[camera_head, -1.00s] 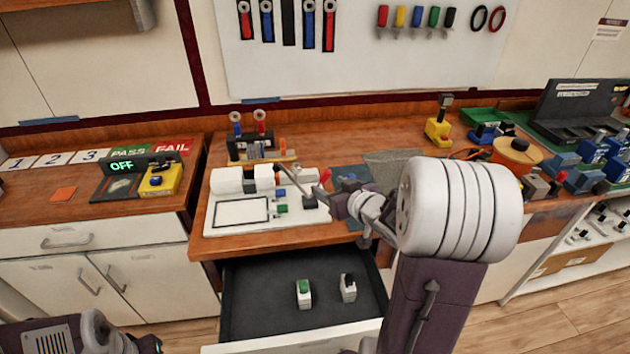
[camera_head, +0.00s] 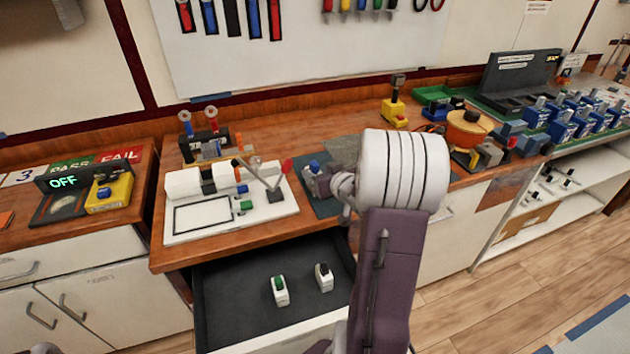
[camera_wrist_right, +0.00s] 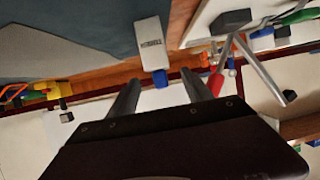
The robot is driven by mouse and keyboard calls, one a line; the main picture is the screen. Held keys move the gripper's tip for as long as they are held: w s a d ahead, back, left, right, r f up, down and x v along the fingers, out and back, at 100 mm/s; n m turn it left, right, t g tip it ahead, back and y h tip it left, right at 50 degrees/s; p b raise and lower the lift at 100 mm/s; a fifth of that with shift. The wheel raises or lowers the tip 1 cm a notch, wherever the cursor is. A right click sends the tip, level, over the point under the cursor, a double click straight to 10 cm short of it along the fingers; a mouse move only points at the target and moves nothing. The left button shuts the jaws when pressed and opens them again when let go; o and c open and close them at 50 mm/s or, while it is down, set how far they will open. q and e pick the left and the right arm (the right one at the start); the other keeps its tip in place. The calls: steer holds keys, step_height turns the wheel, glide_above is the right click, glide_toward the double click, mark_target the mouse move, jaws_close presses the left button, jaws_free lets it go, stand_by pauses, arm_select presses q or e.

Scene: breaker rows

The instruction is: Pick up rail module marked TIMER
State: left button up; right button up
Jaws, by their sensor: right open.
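A white rail module (camera_wrist_right: 150,40) with a dark printed label and a blue part at its end shows in the right wrist view, at the mat's edge; I cannot read the label surely. In the head view a blue-topped module (camera_head: 314,166) stands on the dark mat right of the white board, probably the same one. My right gripper (camera_wrist_right: 163,88) is open and empty, its fingers either side of the module's blue end in the picture; contact cannot be told. In the head view the right gripper (camera_head: 320,183) is close to that module, partly hidden by my wrist.
A white board (camera_head: 247,216) with modules and a red-tipped lever is just left of the right gripper. An orange round device (camera_head: 467,130) stands farther right.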

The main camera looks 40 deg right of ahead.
mark_target(317, 171)
steer(key=x, duration=0.4)
steer(key=shift+w+f, duration=0.1)
steer(key=shift+f, duration=0.2)
steer(key=shift+r, duration=0.1)
steer(key=c, duration=0.3)
jaws_close()
